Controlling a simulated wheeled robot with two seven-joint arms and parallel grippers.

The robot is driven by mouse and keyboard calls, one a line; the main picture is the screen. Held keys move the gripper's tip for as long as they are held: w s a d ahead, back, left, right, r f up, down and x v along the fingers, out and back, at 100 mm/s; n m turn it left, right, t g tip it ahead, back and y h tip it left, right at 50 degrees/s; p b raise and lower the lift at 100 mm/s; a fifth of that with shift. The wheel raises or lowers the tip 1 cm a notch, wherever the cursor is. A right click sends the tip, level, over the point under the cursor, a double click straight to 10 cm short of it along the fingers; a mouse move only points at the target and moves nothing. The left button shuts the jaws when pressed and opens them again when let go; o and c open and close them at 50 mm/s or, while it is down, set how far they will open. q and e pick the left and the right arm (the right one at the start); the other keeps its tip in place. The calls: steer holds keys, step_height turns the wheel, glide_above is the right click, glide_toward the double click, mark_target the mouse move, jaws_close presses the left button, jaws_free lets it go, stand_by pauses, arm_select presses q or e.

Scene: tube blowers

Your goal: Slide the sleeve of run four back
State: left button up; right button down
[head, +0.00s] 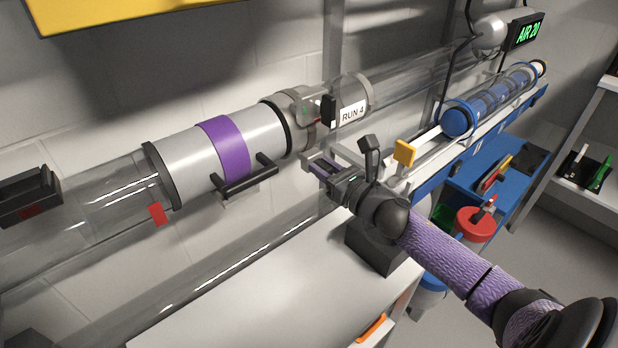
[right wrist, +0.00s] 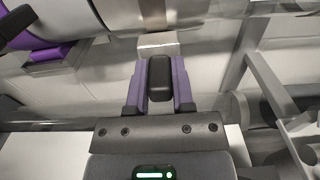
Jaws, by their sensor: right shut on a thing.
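The sleeve (head: 180,160) is a pale grey cylinder around the clear tube, with a purple band, black end rings and a black bar handle (head: 245,178). Its right end meets a grey metal collar (head: 302,112) beside the "RUN 4" label (head: 352,112). My right gripper (head: 320,166) is below the collar, right of the sleeve handle and apart from it. In the right wrist view, its purple fingers (right wrist: 159,68) are shut on a black rounded grip (right wrist: 160,84), with a pale metal plate (right wrist: 158,42) just beyond. My left gripper is not in view.
A red tab (head: 157,213) is by the sleeve's left end. A black box (head: 28,196) sits on the tube further left. A blue carrier (head: 490,102) lies in a clear tube on the right rack, near a yellow tab (head: 404,152). A white bench (head: 290,300) is below.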

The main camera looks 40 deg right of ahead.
steer(key=shift+d, duration=0.35)
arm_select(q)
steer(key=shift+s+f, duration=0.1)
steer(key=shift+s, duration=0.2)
arm_select(e)
steer(key=shift+c, duration=2.4)
jaws_free()
steer(key=shift+d, duration=0.2)
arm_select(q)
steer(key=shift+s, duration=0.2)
